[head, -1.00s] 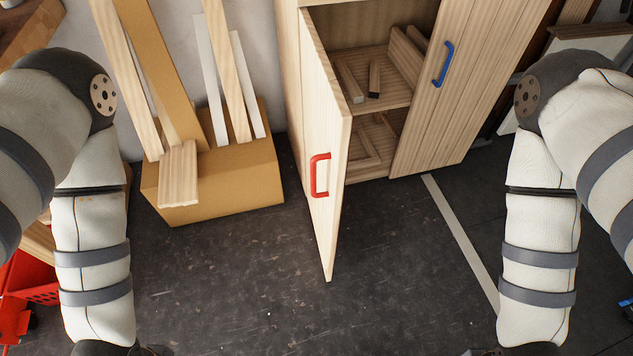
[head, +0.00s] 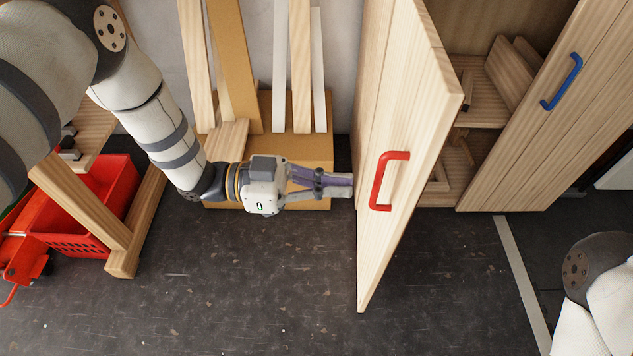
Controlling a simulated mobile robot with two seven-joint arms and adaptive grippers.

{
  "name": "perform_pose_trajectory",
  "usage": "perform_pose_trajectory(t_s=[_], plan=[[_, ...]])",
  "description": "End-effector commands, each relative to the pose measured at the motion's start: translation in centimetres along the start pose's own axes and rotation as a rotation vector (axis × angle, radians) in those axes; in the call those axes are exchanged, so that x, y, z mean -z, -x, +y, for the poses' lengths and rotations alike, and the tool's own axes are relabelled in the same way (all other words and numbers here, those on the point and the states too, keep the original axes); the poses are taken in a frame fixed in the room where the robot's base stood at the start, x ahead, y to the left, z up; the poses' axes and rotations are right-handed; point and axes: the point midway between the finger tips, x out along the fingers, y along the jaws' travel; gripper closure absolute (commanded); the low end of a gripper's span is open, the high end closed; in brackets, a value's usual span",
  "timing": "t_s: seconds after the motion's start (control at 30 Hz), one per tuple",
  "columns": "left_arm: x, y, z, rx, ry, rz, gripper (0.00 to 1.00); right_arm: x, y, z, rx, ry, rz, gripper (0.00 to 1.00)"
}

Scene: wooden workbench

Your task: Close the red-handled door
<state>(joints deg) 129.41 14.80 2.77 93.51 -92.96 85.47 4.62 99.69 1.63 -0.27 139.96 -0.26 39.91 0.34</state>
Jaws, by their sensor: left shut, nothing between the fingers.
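The red-handled door (head: 412,120) is a light wooden panel standing open on the left side of the cabinet. I cannot tell whether the fingertips touch the door. My right gripper is out of view; only part of my right arm shows at the lower right.
The cabinet's other door, with a blue handle (head: 562,82), is closed. Wood pieces lie on the cabinet shelves (head: 480,105). A cardboard box (head: 312,118) with upright boards stands behind my left gripper. A red crate (head: 95,200) is at the left. The dark floor in front is clear.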

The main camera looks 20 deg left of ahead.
Motion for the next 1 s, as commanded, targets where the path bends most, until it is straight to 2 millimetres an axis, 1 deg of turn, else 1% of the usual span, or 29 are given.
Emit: perform_pose_trajectory(t_s=[0.03,0.1,0.2,0.3,0.4,0.53,0.87,1.0], plan=[[0.0,-1.1,0.1,-0.001,0.001,0.001,1.0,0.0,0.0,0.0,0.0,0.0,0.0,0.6],[0.0,-2.6,0.1,-0.001,0.001,0.001,1.0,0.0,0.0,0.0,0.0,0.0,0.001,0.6],[0.0,-4.5,0.0,0.0,0.0,0.0,1.0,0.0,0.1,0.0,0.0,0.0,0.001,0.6],[0.0,-6.0,0.0,0.0,0.0,0.0,1.0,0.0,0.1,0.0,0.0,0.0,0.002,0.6],[-0.1,-7.0,0.0,0.002,0.001,-0.001,1.0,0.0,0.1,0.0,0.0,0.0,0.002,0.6],[-0.1,-7.5,0.0,0.002,0.001,-0.002,1.0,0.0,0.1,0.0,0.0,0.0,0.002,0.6],[-0.1,-7.5,0.0,0.004,0.001,-0.002,1.0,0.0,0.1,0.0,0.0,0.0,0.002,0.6],[0.0,-8.3,0.2,0.026,0.002,-0.001,1.0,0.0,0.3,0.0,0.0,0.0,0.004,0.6]])
